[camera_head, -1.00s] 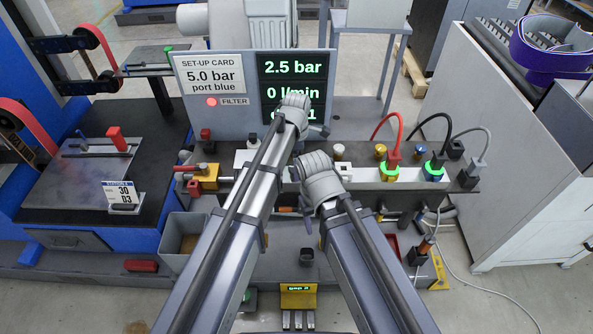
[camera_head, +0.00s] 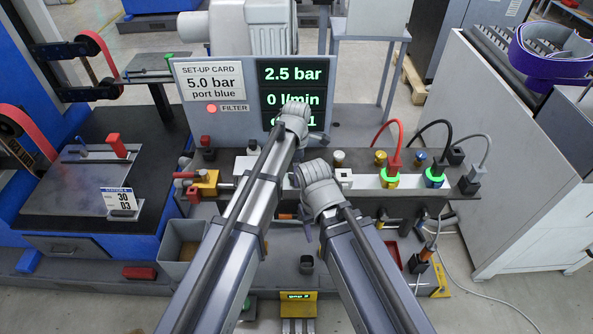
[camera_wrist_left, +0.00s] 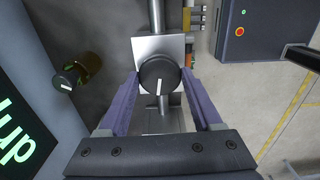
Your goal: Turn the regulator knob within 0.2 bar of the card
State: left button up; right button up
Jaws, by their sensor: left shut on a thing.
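The regulator knob (camera_wrist_left: 159,76) is black and round, with a white mark pointing down in the left wrist view. My left gripper (camera_wrist_left: 160,84) is shut on it, one purple finger on each side. In the head view my left arm hides the knob and this gripper. The set-up card (camera_head: 211,82) reads 5.0 bar, port blue. The display (camera_head: 293,75) reads 2.5 bar and 0 l/min; its lowest line is partly covered by my arm. My right wrist is in the head view, but its gripper is mostly hidden and its jaws cannot be made out.
A red-lit FILTER lamp (camera_head: 212,109) is below the card. Red, black and grey hoses run to fittings on the manifold (camera_head: 362,181) at right; two fittings have green-lit rings. A grey bin (camera_head: 181,240) and a blue bench with a plate (camera_head: 72,187) are at left.

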pick_arm(q)
jog(key=shift+c, duration=0.9)
jog(key=m, duration=0.9)
jog(key=shift+m, duration=0.3)
jog(key=m, duration=0.5)
jog(key=shift+m, duration=2.5)
